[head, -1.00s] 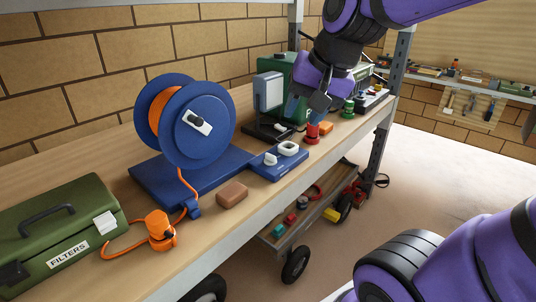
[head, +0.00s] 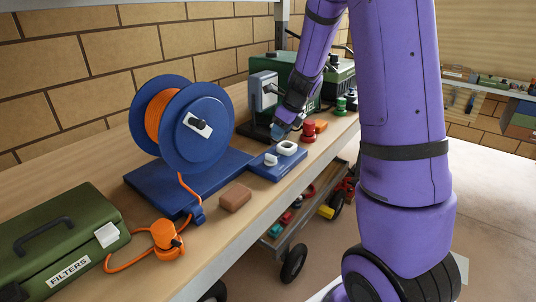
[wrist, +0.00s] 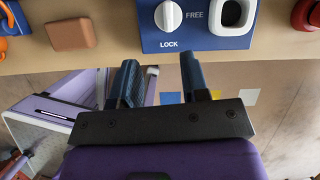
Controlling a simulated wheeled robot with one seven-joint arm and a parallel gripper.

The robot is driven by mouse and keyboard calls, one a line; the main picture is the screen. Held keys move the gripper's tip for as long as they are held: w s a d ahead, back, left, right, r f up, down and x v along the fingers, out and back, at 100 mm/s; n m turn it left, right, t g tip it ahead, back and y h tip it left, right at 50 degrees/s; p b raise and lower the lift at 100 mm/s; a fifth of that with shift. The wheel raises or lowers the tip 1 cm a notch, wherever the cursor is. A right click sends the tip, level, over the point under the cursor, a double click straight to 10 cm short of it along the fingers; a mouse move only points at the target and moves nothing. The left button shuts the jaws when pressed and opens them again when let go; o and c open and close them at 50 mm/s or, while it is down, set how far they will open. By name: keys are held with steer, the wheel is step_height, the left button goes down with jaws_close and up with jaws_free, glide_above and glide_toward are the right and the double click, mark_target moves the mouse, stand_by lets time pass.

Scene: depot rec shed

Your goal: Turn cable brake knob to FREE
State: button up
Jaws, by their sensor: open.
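The white cable brake knob (head: 270,159) stands on the small blue panel (head: 283,169) at the front of the blue reel's base. In the wrist view the knob (wrist: 168,16) has an upright ridge lined up with the LOCK label; FREE is printed to its right. A white rounded ring (wrist: 232,14) sits on the panel right of FREE. My gripper (wrist: 160,78) is open and empty, its blue fingers just short of the panel's front edge and apart from the knob. In the head view my gripper (head: 280,131) shows beside the panel, partly hidden by my arm.
The blue reel (head: 212,146) with orange cable stands behind left. An orange plug (head: 165,240), a brown block (head: 235,197) and a green FILTERS box (head: 65,238) lie left along the bench.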

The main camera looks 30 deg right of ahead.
mark_target(271, 155)
steer(key=shift+m, duration=0.6)
steer(key=x, duration=0.4)
steer(key=d+x, duration=0.1)
steer(key=x, duration=0.7)
steer(key=shift+w+d+f, duration=0.15)
steer(key=shift+d, duration=0.05)
steer(key=shift+c, duration=0.2)
jaws_close()
